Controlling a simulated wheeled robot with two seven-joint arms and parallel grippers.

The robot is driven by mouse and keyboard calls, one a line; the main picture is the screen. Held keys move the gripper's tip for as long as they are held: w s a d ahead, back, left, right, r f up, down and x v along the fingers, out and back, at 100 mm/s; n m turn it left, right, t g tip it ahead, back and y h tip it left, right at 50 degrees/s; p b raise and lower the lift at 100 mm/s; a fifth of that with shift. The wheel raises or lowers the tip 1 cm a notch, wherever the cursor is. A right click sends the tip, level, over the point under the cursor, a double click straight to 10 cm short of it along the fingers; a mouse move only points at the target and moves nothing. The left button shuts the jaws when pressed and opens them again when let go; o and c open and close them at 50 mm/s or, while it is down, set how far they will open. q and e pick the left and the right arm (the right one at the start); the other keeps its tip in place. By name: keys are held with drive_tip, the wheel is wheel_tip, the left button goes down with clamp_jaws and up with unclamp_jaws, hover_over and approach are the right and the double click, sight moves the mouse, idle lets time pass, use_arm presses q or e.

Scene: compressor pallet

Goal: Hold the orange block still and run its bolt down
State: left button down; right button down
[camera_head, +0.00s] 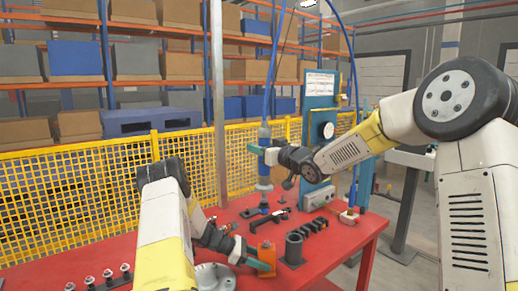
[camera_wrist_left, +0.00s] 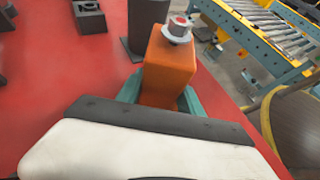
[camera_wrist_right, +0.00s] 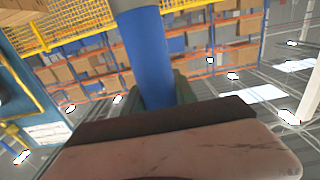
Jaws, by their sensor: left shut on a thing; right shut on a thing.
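The orange block (camera_head: 266,256) stands upright near the front of the red table. In the left wrist view the block (camera_wrist_left: 168,66) has a silver bolt (camera_wrist_left: 178,29) with a reddish top standing in its upper end. My left gripper (camera_head: 260,264) is shut on the block low down, with a teal finger at each side. My right gripper (camera_head: 266,151) is shut on a blue hanging driver (camera_head: 264,171), which fills the middle of the right wrist view (camera_wrist_right: 150,55). The driver hangs upright, farther back than the block.
A dark cylinder (camera_head: 293,249) stands right beside the block. Black parts (camera_head: 313,227) lie behind it. A blue post with a gauge (camera_head: 321,120) rises at the back. Several bolts stand at front left, near a grey round flange (camera_head: 213,277). A yellow fence (camera_head: 90,185) runs behind.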

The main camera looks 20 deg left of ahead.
idle(0.5)
hover_over(262, 187)
drive_tip(key=w, duration=0.3)
drive_tip(key=shift+s+a+f, duration=0.1)
drive_tip(key=shift+a+f, duration=0.1)
drive_tip(key=shift+f, duration=1.25)
drive_tip(key=shift+a+f, duration=0.15)
drive_tip(key=shift+f, duration=1.3)
drive_tip(key=shift+f, duration=0.2)
drive_tip(key=shift+f, duration=3.65)
